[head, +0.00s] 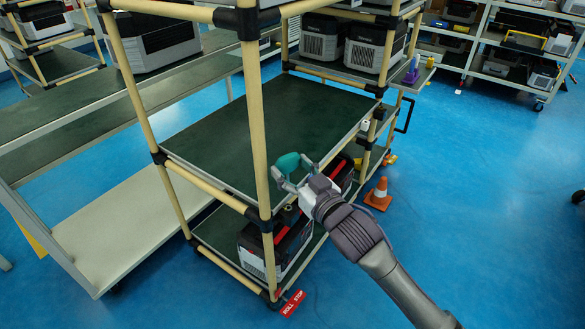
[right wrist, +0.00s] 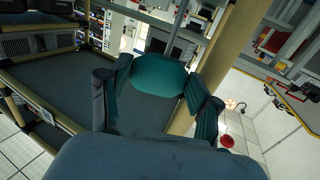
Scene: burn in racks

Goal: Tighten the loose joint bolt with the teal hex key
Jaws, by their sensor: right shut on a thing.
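The teal hex key (head: 288,161) is held in my right gripper (head: 294,173), in front of the rack's middle shelf. Its rounded teal handle (right wrist: 158,77) sits between both fingers in the right wrist view. The key's shaft cannot be made out. The rack has tan posts and black joints; one black joint (head: 263,222) is at the near post, below and left of the gripper. I cannot tell which joint has the loose bolt; no bolt shows clearly. My left gripper is not in view.
The dark green middle shelf (head: 250,125) is bare. Black-and-red power units (head: 290,240) stand on the lower shelf. An orange cone (head: 379,194) is on the blue floor right of the rack. A red roll stop tag (head: 293,303) is by the near foot.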

